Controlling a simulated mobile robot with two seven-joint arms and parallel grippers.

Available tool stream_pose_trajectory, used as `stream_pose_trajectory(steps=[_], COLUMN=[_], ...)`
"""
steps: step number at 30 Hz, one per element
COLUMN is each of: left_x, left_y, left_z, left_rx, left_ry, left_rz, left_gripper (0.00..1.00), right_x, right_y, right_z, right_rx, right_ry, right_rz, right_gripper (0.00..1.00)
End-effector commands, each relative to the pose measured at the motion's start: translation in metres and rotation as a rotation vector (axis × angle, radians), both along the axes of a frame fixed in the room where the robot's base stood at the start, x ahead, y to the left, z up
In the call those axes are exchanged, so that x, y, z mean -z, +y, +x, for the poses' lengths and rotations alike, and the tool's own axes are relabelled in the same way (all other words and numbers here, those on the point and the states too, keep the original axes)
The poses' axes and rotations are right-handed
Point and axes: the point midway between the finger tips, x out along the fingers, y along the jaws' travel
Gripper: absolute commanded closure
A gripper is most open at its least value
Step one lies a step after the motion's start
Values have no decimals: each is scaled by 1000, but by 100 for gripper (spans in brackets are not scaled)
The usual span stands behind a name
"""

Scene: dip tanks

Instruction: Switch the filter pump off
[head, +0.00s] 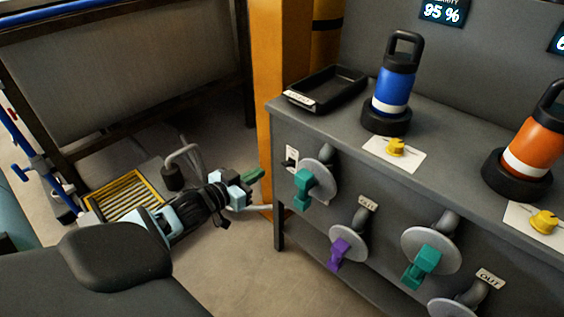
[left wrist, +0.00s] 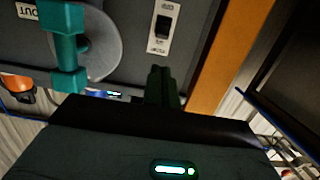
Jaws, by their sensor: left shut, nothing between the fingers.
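A small light switch plate with a black rocker (head: 291,157) is on the dark front panel of the bench, near its left end. In the left wrist view the switch (left wrist: 162,27) is beyond my fingertips; its lettering is too small to read, and I cannot tell which way the rocker is set. My left gripper (head: 260,174) is shut and empty, left of the switch and apart from it. Its closed fingers (left wrist: 164,75) point toward the panel just below the switch in the left wrist view. My right gripper is not in view.
A teal valve handle (head: 303,187) on a grey disc is close beside the switch. A purple handle (head: 345,247) and another teal one (head: 421,267) stick out lower. An orange post (head: 272,90) stands at the bench's left. Blue (head: 393,90) and orange (head: 533,143) bottles stand on top.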

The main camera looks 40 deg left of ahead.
Motion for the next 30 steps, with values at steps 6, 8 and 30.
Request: stream_pose_trajectory(steps=[6,8,30], left_x=[1,2,16], left_y=[-1,-1,-8], left_z=[4,8,94], left_rx=[0,0,0], left_ry=[1,1,1], left_rz=[0,0,0], left_gripper=[100,100,100], right_x=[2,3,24], right_y=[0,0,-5], right_z=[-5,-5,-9], right_rx=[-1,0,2], right_ry=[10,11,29], right_rz=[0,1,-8], right_gripper=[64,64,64])
